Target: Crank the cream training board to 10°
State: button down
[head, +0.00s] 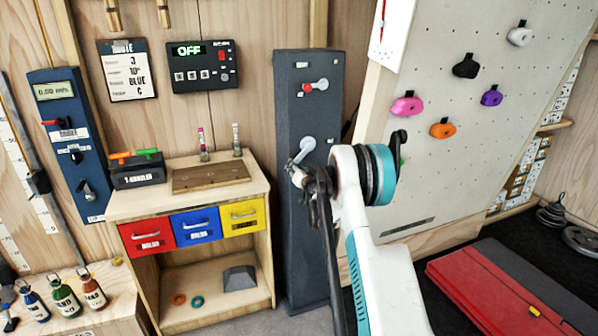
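The cream training board (465,85) leans at the right with several coloured holds. A white plate with a red pointer (381,22) is at its upper left edge, cut off by the frame top; I cannot read an angle. A dark grey column (290,230) stands left of the board. It carries a pale crank (308,144) with its arm pointing down-left, and a red-tipped lever (315,86) above. My gripper (294,168) is at the lower end of the crank arm, seemingly at its handle. The handle and fingertips are mostly hidden, so grip and contact are unclear.
My arm covers the board's lower left. A wooden cabinet (258,185) with red, blue and yellow drawers stands close left of the column. A red mat (480,285) and weight plates (582,240) lie at the right. A control box reading OFF (202,66) hangs on the wall.

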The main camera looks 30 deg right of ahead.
jog(key=shift+w+a+r, duration=0.2)
jog(key=shift+a+r, duration=0.25)
jog(key=shift+r, duration=0.1)
jog(key=shift+w+a+r, duration=0.15)
jog(key=shift+a+r, duration=0.25)
jog(key=shift+r, duration=0.15)
jog(key=shift+d, duration=0.15)
jog(key=c, duration=1.3)
grip_release()
jog(key=shift+c, duration=0.2)
jog(key=shift+s+r, duration=0.1)
jog(key=shift+s, duration=0.1)
jog(key=v, duration=1.2)
jog(key=shift+w+d, duration=0.1)
